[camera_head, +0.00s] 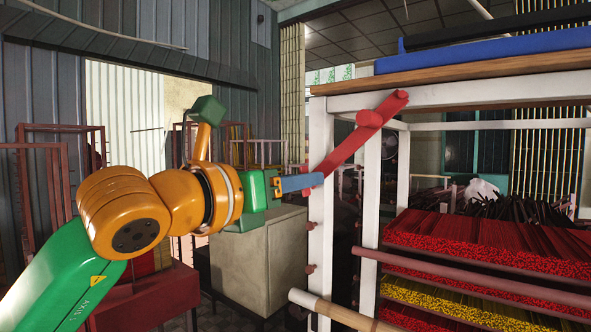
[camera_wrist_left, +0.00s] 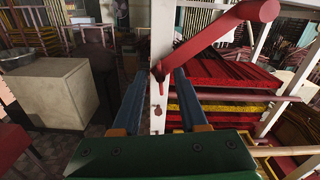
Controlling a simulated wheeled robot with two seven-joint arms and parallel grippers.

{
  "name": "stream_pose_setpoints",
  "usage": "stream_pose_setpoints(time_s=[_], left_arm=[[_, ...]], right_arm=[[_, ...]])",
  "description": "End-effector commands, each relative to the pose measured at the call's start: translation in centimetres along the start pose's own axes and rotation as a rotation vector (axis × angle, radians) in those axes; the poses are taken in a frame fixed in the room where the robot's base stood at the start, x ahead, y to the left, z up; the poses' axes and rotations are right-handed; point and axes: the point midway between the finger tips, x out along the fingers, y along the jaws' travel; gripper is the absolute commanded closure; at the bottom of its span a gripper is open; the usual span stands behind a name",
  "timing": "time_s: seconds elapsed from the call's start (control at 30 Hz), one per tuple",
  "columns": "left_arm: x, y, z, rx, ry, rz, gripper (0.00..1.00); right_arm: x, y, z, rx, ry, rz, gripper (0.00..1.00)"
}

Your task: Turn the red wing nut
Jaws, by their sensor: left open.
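A long red bar (camera_head: 345,150) with a round knob at its upper end slants across the white frame's front post. It is the only large red fitting here, and I take it for the red wing nut. In the left wrist view the red bar (camera_wrist_left: 215,38) runs from upper right down to the post. My left gripper (camera_head: 318,180) reaches the bar's lower end from the left. In the left wrist view its blue fingers (camera_wrist_left: 159,73) are apart, with the post and the bar's lower end seen between their tips. Contact cannot be told. My right gripper is out of view.
The white post (camera_head: 320,220) has several small reddish-brown pegs below the bar. A pale roller (camera_head: 340,312) sticks out low at the front. Red incense bundles (camera_head: 490,245) lie on racks to the right. A grey cabinet (camera_head: 262,260) stands behind my left arm.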

Motion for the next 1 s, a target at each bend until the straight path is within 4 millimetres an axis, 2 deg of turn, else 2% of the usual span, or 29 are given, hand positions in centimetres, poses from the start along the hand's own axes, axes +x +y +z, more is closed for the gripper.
stream_pose_setpoints(time_s=[0.1, 0.13, 0.27, 0.3, 0.67, 1.0], left_arm=[[-0.01, 0.0, -0.1, 0.0, 0.0, -0.001, 0.57], [-0.02, 0.0, -0.11, 0.0, 0.0, -0.001, 0.6], [-0.03, -0.01, -0.11, 0.0, 0.0, -0.001, 0.95], [-0.03, -0.01, -0.11, 0.0, 0.0, -0.001, 1.0], [-0.04, -0.02, -0.13, 0.02, 0.0, -0.001, 1.0], [-0.04, -0.07, -0.21, 0.222, 0.001, -0.001, 1.0]], right_arm=[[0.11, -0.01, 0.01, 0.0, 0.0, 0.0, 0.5], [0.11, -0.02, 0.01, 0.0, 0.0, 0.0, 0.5], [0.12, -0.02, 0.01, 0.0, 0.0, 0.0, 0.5], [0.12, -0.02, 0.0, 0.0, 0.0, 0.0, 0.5], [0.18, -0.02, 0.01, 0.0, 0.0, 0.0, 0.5], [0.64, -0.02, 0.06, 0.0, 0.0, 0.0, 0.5]])
